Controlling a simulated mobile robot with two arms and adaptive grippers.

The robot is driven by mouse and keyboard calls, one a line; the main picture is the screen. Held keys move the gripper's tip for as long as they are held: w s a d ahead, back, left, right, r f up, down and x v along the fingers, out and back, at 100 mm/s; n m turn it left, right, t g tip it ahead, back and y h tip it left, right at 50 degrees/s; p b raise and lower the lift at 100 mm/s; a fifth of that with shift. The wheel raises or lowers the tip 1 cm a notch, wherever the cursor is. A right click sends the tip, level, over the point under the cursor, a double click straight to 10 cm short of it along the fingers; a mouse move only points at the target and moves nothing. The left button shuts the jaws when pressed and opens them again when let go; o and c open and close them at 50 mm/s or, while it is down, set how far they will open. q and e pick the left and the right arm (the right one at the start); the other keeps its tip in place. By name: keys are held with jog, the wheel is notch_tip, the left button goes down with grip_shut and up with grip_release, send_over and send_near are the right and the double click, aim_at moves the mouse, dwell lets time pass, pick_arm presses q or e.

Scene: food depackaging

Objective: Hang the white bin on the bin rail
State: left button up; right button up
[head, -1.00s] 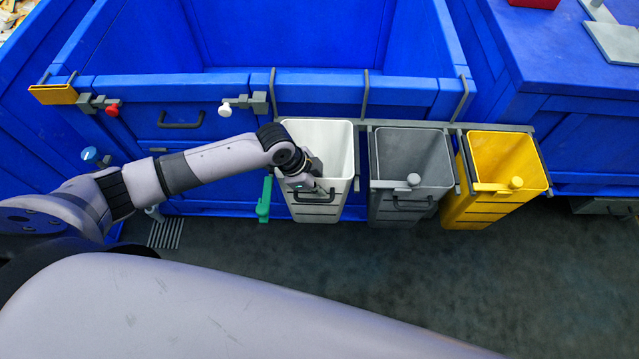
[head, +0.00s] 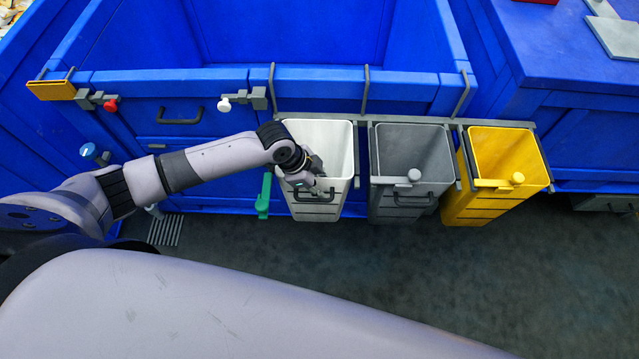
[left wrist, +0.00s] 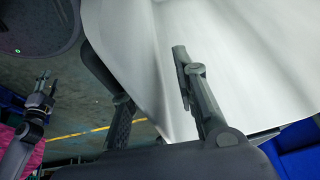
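The white bin (head: 326,131) stands upright in the leftmost place at the dark grey bin rail (head: 445,121), level with the bins beside it. I cannot tell whether it is fully hooked on. My left gripper (head: 312,187) is at its front rim, above the dark handle. In the left wrist view the fingers (left wrist: 155,90) are apart, one outside the white wall and one inside the bin (left wrist: 240,60). The gripper hides part of the front rim. A small dark jointed arm end (left wrist: 42,98) at that view's left may be my right gripper; its fingers are unclear.
A grey bin (head: 411,152) and a yellow bin (head: 505,153) hang to the right. The big blue container (head: 415,88) is behind the rail. A green lever (head: 264,195) is close left of the white bin. Open floor (head: 420,260) lies in front.

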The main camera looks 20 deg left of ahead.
pick_arm(q)
jog(key=shift+s, duration=0.1)
jog(key=v, duration=1.2)
